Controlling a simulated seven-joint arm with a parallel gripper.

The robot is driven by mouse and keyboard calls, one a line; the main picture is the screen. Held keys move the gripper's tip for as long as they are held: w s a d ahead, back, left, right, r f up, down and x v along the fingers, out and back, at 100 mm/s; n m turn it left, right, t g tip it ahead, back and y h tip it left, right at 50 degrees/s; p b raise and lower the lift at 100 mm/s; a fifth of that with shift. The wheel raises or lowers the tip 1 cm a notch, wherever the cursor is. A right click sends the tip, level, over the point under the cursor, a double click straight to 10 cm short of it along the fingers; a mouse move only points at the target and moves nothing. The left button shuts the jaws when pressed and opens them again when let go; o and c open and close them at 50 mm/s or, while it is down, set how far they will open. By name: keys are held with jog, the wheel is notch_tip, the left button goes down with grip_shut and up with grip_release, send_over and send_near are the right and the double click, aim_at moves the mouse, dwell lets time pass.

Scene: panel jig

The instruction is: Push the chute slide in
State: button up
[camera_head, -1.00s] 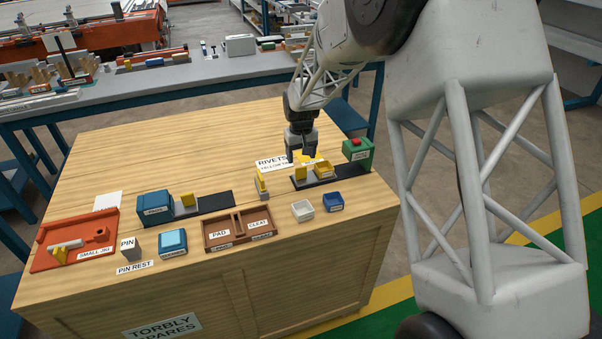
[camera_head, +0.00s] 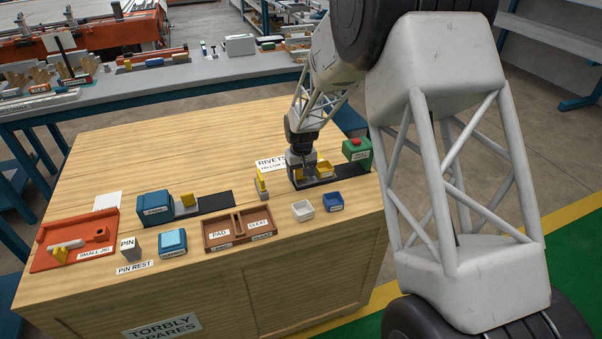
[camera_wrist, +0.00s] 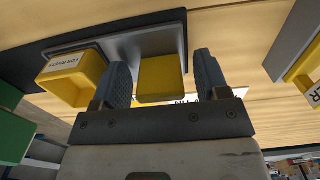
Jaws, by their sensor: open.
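A grey slide with an upright yellow tab (camera_wrist: 163,85) and an open yellow bin (camera_head: 324,168) sits on a black rail (camera_head: 343,177) at the right of the bench. I take this for the chute slide, but no readable label confirms it. My gripper (camera_head: 302,172) is down over the rail and hides the tab in the head view. In the wrist view my gripper (camera_wrist: 163,82) is open, with one finger on each side of the tab. I cannot tell whether either finger touches it. The yellow bin (camera_wrist: 72,78) lies outside the left finger.
A green box (camera_head: 357,150) with a red button stands at the rail's right end. A yellow-topped holder (camera_head: 261,185) is left of my gripper. A blue housing (camera_head: 153,206) with a second slide is farther left.

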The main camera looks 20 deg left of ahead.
aim_at(322, 167)
jog(key=shift+c, duration=0.5)
grip_shut()
jog(key=shift+w+d, duration=2.65)
jog(key=shift+w, duration=0.05)
jog(key=shift+o, duration=0.5)
grip_release()
jog(key=shift+r, duration=0.1)
notch_tip(322, 167, up, 8)
jog(key=shift+f, duration=0.25)
